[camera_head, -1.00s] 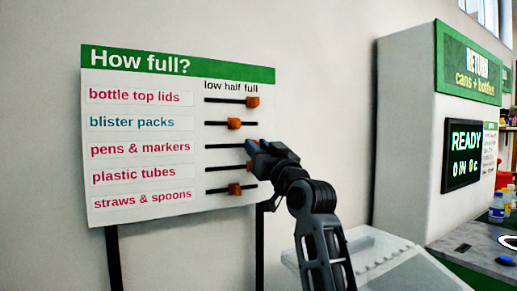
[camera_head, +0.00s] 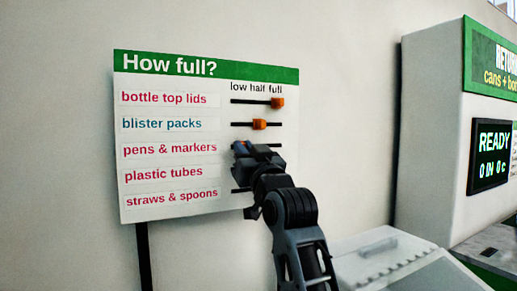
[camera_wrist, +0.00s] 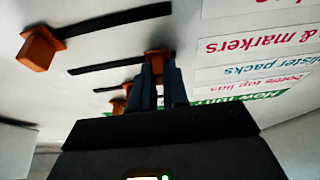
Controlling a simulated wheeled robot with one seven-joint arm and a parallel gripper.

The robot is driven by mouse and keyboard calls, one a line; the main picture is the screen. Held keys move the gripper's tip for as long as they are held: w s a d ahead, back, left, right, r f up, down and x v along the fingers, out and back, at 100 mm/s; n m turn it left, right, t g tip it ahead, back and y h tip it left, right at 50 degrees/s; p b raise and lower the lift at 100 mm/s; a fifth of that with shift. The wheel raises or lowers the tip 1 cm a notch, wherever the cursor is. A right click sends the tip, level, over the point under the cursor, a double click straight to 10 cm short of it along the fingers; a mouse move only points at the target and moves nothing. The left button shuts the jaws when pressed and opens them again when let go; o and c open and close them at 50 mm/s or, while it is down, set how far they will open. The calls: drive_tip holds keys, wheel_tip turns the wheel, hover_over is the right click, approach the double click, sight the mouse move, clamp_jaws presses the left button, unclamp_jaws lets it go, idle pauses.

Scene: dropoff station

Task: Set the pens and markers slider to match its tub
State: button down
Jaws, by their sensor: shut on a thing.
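In the wrist view, which is upside down, my gripper (camera_wrist: 160,85) is shut on the orange pens & markers knob (camera_wrist: 158,55), near the label-side end of the dark track (camera_wrist: 105,65). The bare track also shows right of my gripper in the head view (camera_head: 275,145). No tub of pens and markers is in view.
The bottle top lids knob (camera_head: 277,103) is at full and the blister packs knob (camera_head: 259,124) near half. In the wrist view, a neighbouring knob (camera_wrist: 40,48) sits at its track's far end from the labels. A grey-white bin (camera_head: 390,262) stands right of my arm.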

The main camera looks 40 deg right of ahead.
drive_tip(key=shift+w+a, duration=0.1)
drive_tip(key=shift+a, duration=0.1)
drive_tip(key=c, duration=1.1)
unclamp_jaws()
drive_tip(key=shift+a, duration=0.1)
drive_tip(key=b+v, duration=0.2)
drive_tip(key=v, duration=0.5)
drive_tip(key=shift+s+f, duration=0.15)
drive_tip(key=shift+s, duration=0.2)
